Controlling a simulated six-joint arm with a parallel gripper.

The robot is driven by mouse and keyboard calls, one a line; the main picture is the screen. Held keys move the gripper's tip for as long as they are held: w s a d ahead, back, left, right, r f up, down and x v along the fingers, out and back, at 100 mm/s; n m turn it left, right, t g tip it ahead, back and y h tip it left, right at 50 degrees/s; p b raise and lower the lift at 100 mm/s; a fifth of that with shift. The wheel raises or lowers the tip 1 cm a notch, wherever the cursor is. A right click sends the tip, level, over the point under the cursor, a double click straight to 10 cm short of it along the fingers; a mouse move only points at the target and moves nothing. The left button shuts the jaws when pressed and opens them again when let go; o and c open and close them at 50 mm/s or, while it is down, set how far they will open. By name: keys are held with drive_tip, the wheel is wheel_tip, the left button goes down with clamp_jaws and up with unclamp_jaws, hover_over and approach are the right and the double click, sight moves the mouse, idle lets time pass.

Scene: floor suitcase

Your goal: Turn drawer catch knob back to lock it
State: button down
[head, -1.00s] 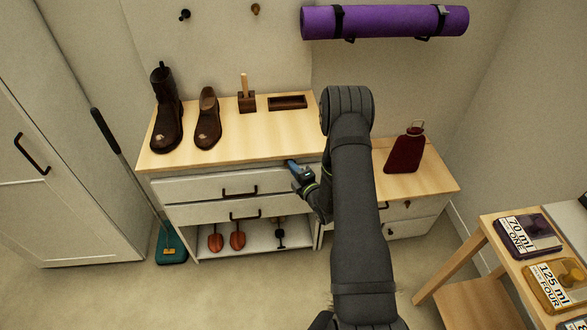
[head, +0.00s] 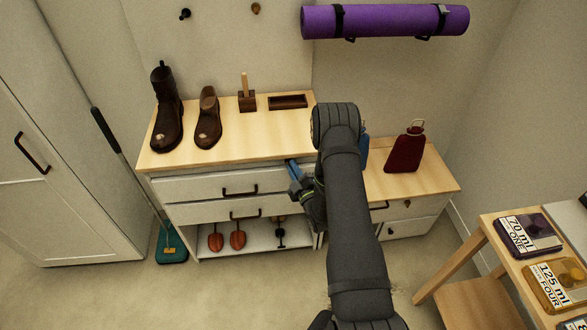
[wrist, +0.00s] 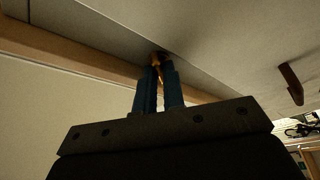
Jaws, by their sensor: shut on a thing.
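My gripper (head: 293,168) is at the right end of the white cabinet front, just under the wooden top and beside the upper drawer (head: 205,188). In the wrist view its two blue fingers (wrist: 158,72) are closed around a small brass catch knob (wrist: 156,63), of which only a thin part shows between them. The knob is hidden in the head view by the fingers. The upper drawer looks closed, with a dark handle (head: 240,192); a dark handle also shows in the wrist view (wrist: 291,83). The knob's exact turn angle cannot be told.
Boots (head: 166,110), a brush holder (head: 246,101) and a tray (head: 288,101) stand on the cabinet top. A red flask (head: 404,150) and a partly hidden blue flask (head: 364,150) stand on the lower cabinet at right. Shoe trees (head: 237,236) fill the open shelf below.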

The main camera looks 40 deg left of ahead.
drive_tip(key=m+t, duration=0.2)
drive_tip(key=m, duration=0.3)
drive_tip(key=m+t+h, duration=0.1)
drive_tip(key=m+t, duration=0.1)
drive_tip(key=m, duration=0.2)
drive_tip(key=m+t+h, duration=0.1)
drive_tip(key=m+t, duration=0.1)
drive_tip(key=m, duration=0.3)
drive_tip(key=shift+s+a+f+m+t, duration=0.25)
drive_tip(key=shift+m+t, duration=0.05)
drive_tip(key=shift+m+h, duration=0.3)
drive_tip(key=shift+h, duration=0.1)
drive_tip(key=c, duration=1.8)
unclamp_jaws()
